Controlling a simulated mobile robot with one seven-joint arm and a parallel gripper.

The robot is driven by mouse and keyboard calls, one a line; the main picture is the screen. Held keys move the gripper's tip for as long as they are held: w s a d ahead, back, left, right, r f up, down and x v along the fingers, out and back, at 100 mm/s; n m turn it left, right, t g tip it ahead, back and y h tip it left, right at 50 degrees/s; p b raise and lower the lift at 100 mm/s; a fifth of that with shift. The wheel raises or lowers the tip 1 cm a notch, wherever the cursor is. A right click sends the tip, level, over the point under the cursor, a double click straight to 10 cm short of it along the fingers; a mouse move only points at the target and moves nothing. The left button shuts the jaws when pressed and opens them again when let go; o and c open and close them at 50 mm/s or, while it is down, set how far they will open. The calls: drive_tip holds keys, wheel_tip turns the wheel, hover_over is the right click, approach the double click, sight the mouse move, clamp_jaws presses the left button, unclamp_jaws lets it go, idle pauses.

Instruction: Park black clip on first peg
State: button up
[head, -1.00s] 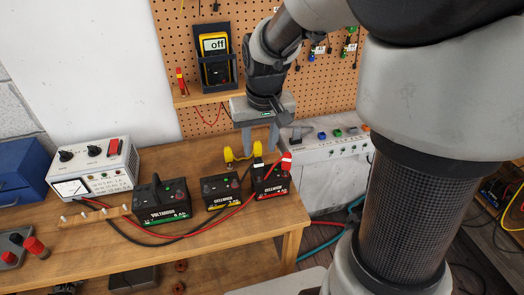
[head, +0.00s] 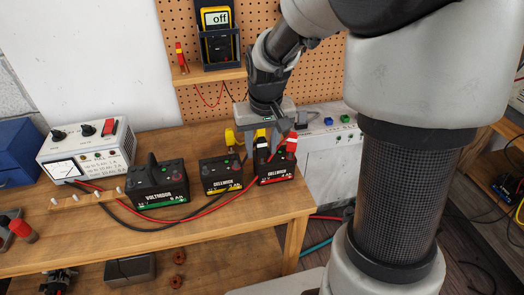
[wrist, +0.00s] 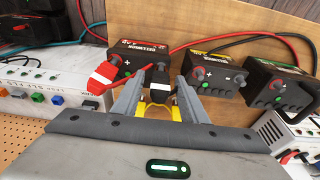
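The black clip (wrist: 158,82), with a white band, is on the right-hand battery, the one with the red label (head: 276,170). The red clip (wrist: 103,76) is on the same battery, and shows at its right side in the head view (head: 291,144). My gripper (wrist: 159,82) is open, with a finger on either side of the black clip and gaps still visible. In the head view my gripper (head: 264,140) is just behind and above that battery and partly hides the black clip. The peg rail (head: 75,203) with several pale pegs is at the table's left; its black and red cables run past it.
Two more batteries, with yellow (head: 222,176) and green (head: 160,187) labels, stand left of the clipped one. A charger (head: 88,150) stands behind the rail.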

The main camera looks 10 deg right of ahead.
sight(262, 138)
drive_tip(key=c, duration=0.8)
drive_tip(key=shift+r+p, duration=1.5)
drive_tip(key=shift+r, duration=0.5)
